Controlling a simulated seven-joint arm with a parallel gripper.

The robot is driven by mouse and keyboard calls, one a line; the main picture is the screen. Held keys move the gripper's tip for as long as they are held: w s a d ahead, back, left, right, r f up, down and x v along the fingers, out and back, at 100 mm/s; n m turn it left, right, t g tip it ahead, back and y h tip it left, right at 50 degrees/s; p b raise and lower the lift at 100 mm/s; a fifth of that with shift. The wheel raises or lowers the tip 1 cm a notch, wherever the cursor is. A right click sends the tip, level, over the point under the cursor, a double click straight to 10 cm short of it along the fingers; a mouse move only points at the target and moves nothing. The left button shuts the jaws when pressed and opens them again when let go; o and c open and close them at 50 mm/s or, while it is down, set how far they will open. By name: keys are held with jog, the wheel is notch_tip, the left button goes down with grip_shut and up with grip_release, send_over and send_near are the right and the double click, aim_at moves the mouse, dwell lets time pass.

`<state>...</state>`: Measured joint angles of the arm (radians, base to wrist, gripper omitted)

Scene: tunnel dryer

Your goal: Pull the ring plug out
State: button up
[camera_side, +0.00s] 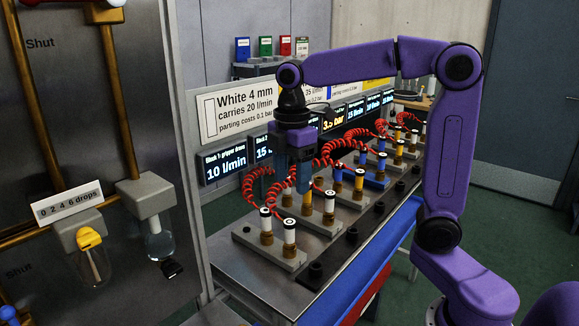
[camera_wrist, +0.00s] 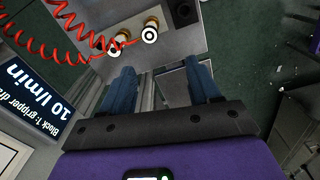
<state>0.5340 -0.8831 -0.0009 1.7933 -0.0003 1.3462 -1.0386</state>
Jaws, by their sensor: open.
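Two upright plugs with white bodies and brass-coloured bases stand on the nearest grey block (camera_side: 262,246): a left plug (camera_side: 265,224) and a right plug (camera_side: 289,236). Each has a small round mark on top, too small to tell surely which is a ring. Both show in the wrist view, one plug (camera_wrist: 149,33) ahead of the jaws and the other plug (camera_wrist: 115,45) to its left. My gripper (camera_side: 304,188) has blue fingers and is over the row of blocks, behind these plugs in the side view. In the wrist view my gripper (camera_wrist: 161,76) is open, with nothing between its fingers.
Red coiled hoses (camera_side: 258,185) loop around the plugs and my fingers. More blocks with white, yellow and blue plugs run to the back right. Black sockets (camera_side: 316,270) line the bench's front edge. Lit displays (camera_side: 226,164) stand behind.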

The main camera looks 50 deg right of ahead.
aim_at(290, 233)
jog(key=f, duration=0.5)
jog(key=w+d+f, duration=0.1)
jog(key=f, duration=1)
jog(key=shift+w+d+f, duration=0.15)
jog(key=shift+w+f, duration=0.1)
jog(key=shift+f, duration=0.05)
jog(key=shift+c, duration=0.3)
grip_shut()
